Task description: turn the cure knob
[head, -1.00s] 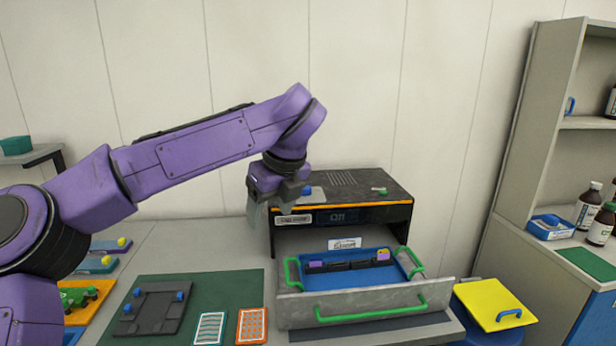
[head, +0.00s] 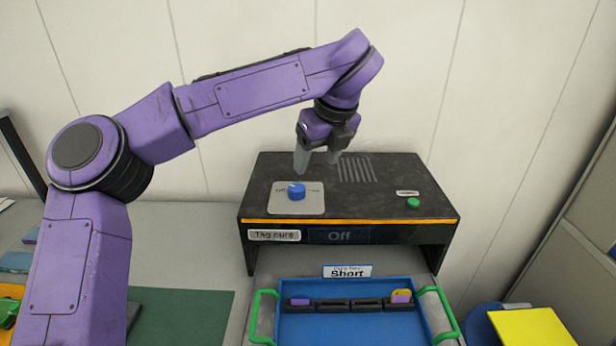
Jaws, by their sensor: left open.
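The cure knob (head: 296,191) is blue and sits on a light grey plate (head: 298,206) at the top left of the black cure box (head: 375,208). The box's front carries a "Tag cure" label (head: 274,235) and a display (head: 340,236) reading "Off". My left gripper (head: 317,166) points down over the box, its two grey fingers apart and empty. The fingers are just behind and above the knob in the picture, and do not seem to touch it. My right gripper does not show.
A green button (head: 413,203) is at the box's top right. A yellow lid (head: 525,326) lies at the lower right, and a green mat (head: 190,315) at the lower left.

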